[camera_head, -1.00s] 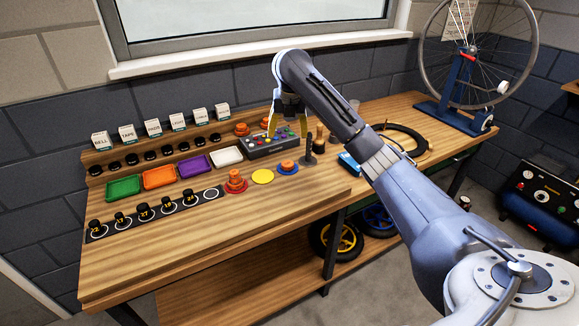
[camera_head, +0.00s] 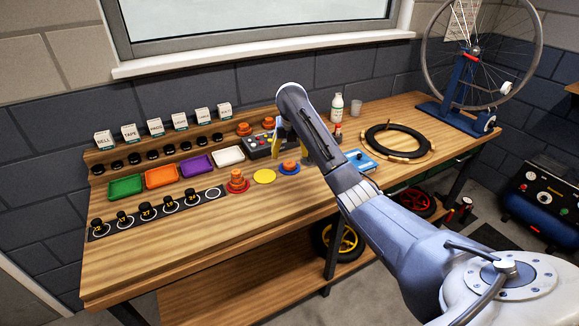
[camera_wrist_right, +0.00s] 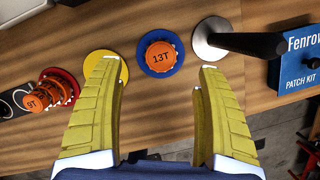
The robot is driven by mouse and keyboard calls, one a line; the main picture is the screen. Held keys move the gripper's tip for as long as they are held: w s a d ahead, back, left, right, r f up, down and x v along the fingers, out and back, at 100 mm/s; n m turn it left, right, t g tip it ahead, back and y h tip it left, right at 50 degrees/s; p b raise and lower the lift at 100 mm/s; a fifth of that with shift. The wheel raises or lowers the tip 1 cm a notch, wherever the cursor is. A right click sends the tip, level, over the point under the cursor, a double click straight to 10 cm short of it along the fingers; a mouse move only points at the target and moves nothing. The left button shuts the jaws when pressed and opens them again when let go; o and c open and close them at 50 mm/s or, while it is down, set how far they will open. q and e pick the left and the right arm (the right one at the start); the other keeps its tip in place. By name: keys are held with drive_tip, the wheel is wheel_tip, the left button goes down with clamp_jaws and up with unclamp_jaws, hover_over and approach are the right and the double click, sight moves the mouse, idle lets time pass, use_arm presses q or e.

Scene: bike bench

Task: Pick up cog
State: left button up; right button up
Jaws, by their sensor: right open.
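An orange cog marked 13T (camera_wrist_right: 161,56) sits on a blue disc (camera_wrist_right: 149,71) in the right wrist view. It also shows on the bench in the head view (camera_head: 289,166). My right gripper (camera_wrist_right: 157,67) is open and empty, its yellow fingers on either side of the 13T cog in the picture; I cannot tell its height above it. An orange stack marked 9T (camera_wrist_right: 37,102) stands on a red disc, also seen in the head view (camera_head: 236,178). A bare yellow disc (camera_head: 265,177) lies between them. My left gripper is out of view.
A dark post on a round metal base (camera_wrist_right: 210,38) and a blue patch kit box (camera_wrist_right: 299,72) are right of the blue disc. Black numbered knobs (camera_head: 147,212) line a strip at left. Coloured trays (camera_head: 161,177) and a control box (camera_head: 258,146) stand behind.

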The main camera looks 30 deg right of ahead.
sight(290, 163)
drive_tip(key=shift+x, duration=3.45)
drive_tip(key=shift+s, duration=0.1)
drive_tip(key=c, duration=1.4)
